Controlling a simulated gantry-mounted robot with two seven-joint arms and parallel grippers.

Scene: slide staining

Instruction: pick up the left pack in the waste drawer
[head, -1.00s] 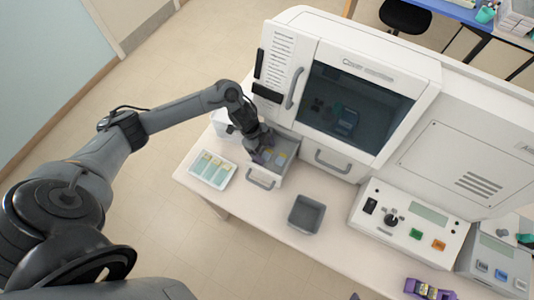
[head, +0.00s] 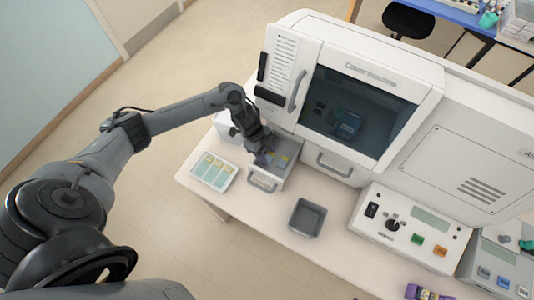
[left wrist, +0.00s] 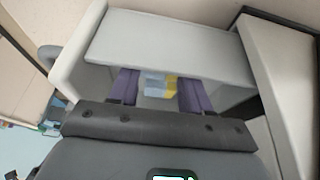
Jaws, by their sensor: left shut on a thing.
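The waste drawer (head: 262,184) stands pulled out from the white machine, with a grey inside and a front handle. My left gripper (head: 263,157) reaches down into it from the left. In the left wrist view its purple fingers (left wrist: 158,92) are on either side of a small pack (left wrist: 155,86) with pale blue and yellow parts, and the gripper is shut on it. The fingers partly hide the drawer's inside. My right gripper is not in view.
A white tray with several pale green, yellow-topped slides (head: 213,171) lies left of the drawer. An empty grey bin (head: 307,217) stands to its right. The machine (head: 362,105) rises behind, and a control box (head: 410,225) stands at right. Clear table lies between drawer and bin.

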